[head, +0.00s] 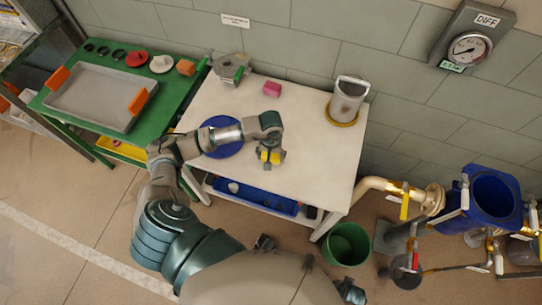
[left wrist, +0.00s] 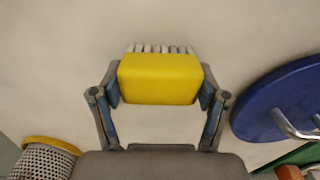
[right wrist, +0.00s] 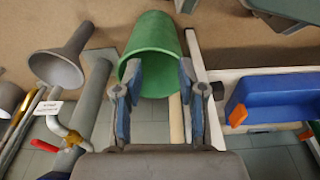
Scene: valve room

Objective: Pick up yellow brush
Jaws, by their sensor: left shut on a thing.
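The yellow brush (head: 270,155) is over the white table (head: 310,130), to the right of a blue round lid (head: 221,137). In the left wrist view the brush (left wrist: 160,79) shows as a yellow block with a row of pale bristles on its far side. My left gripper (head: 269,160) is shut on the brush, a finger on each side of the block. I cannot tell whether the brush touches the table top. My right gripper (right wrist: 160,85) is open and empty, with a green bucket (right wrist: 152,45) beyond its fingers.
A pink block (head: 271,89) and a grey strainer (head: 348,100) stand toward the back of the table. A green bench (head: 60,105) with a grey tray (head: 97,98) is at left. A blue bin (head: 275,203) sits on the lower shelf.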

